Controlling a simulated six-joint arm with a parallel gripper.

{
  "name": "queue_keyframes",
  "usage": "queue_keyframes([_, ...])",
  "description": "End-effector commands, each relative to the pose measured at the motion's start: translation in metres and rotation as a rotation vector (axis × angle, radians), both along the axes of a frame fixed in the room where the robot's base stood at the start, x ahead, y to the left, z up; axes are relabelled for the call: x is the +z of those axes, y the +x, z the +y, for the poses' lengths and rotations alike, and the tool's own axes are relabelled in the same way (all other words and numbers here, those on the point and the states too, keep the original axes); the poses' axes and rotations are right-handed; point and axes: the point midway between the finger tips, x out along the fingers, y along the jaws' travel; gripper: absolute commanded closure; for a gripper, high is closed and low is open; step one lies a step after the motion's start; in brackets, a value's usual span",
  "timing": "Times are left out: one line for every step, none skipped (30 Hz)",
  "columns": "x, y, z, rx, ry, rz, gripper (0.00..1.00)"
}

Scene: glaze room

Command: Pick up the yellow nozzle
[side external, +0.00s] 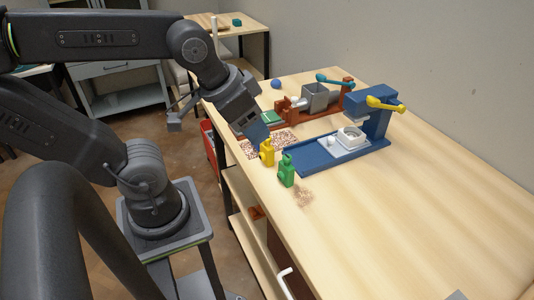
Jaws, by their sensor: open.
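The yellow nozzle (267,153) stands upright on the wooden table, close to its left edge. A green nozzle (286,170) of similar shape stands just in front of it and to the right. My gripper (254,138) reaches down from the upper left and is open. Its lower end is just above and left of the yellow nozzle. I cannot tell from this view whether it touches the nozzle. The fingertips are partly hidden by the gripper's own body.
A blue press (370,121) with a yellow handle stands right of the nozzles. A red-brown device with a grey hopper (318,96) and a blue ball (276,84) are behind. A speckled patch (246,149) lies under my gripper. The table's front right (420,215) is clear.

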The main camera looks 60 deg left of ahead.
Motion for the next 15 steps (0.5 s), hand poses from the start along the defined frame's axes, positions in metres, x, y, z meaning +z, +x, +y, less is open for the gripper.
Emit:
queue_keyframes([0.000, 0.000, 0.000, 0.000, 0.000, 0.000, 0.43])
queue_keyframes([0.000, 0.000, 0.000, 0.000, 0.000, 0.000, 0.43])
queue_keyframes([0.000, 0.000, 0.000, 0.000, 0.000, 0.000, 0.43])
queue_keyframes([0.000, 0.000, 0.000, 0.001, 0.000, 0.001, 0.43])
queue_keyframes([0.000, 0.000, 0.000, 0.006, -0.001, 0.003, 0.43])
queue_keyframes([0.000, 0.002, 0.001, 0.021, -0.005, 0.009, 0.43])
queue_keyframes([0.000, 0.003, 0.002, 0.039, -0.008, 0.016, 0.43])
queue_keyframes([-0.001, 0.005, 0.003, 0.063, -0.013, 0.027, 0.43])
queue_keyframes([-0.002, 0.008, 0.005, 0.109, -0.025, 0.045, 0.43])
queue_keyframes([-0.002, 0.011, 0.007, 0.153, -0.032, 0.062, 0.43])
queue_keyframes([-0.003, 0.015, 0.009, 0.205, -0.041, 0.079, 0.43])
queue_keyframes([-0.005, 0.020, 0.013, 0.284, -0.052, 0.104, 0.43])
queue_keyframes([-0.006, 0.025, 0.016, 0.349, -0.061, 0.123, 0.43])
queue_keyframes([-0.008, 0.029, 0.020, 0.417, -0.066, 0.140, 0.43])
queue_keyframes([-0.010, 0.036, 0.024, 0.512, -0.072, 0.161, 0.43])
